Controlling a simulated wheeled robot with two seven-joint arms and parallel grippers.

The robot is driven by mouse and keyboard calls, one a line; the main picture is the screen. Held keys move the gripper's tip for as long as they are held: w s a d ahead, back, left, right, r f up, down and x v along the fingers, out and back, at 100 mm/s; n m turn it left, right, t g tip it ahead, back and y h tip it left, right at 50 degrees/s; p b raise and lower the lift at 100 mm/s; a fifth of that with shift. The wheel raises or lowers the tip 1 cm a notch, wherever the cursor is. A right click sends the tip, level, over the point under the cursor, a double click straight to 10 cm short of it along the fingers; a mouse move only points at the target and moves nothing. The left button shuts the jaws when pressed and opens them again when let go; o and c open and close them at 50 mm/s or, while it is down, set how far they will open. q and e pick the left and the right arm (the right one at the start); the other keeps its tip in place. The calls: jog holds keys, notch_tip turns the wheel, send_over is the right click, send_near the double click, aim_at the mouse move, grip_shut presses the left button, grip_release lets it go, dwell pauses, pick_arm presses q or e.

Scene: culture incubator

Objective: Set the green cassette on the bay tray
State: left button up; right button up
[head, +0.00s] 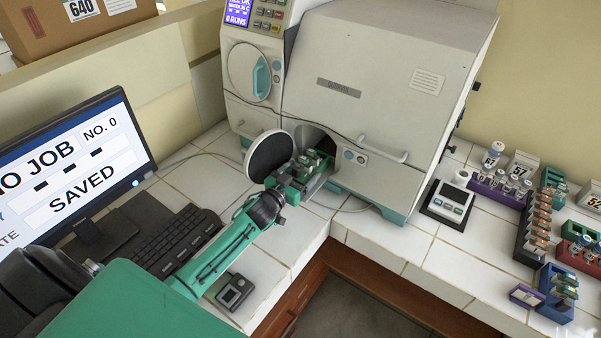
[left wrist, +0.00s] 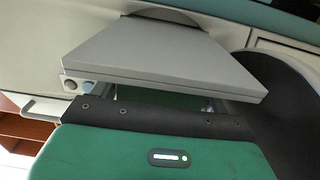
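My left gripper (head: 300,174) is at the round port low on the white incubator's front. A small green cassette (head: 314,158) is at its tip, in the port's mouth. The bay tray (head: 319,182), a narrow grey and green ledge, sticks out just below the cassette. I cannot tell whether the cassette touches the tray or whether the fingers grip it. In the left wrist view a broad grey slab (left wrist: 160,55) hides the fingertips and the cassette; the dark port (left wrist: 165,15) shows behind it. My right gripper is not in view.
The round black port door (head: 269,156) stands open left of my gripper. The incubator's front has a handle (head: 384,150). Right of it are a small scale (head: 447,205), vial racks and other cassettes (head: 555,178). A monitor (head: 75,165) and keyboard (head: 178,238) are at left.

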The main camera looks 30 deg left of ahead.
pick_arm(q)
jog(key=shift+o, duration=0.9)
jog(key=shift+w, duration=0.15)
jog(key=shift+r, duration=0.25)
jog(key=s+a+p, duration=0.1)
jog(key=s+p, duration=0.3)
jog(key=s, duration=0.8)
jog(key=shift+a, duration=0.35)
jog(key=shift+s+f, duration=0.1)
jog(key=shift+f, duration=0.05)
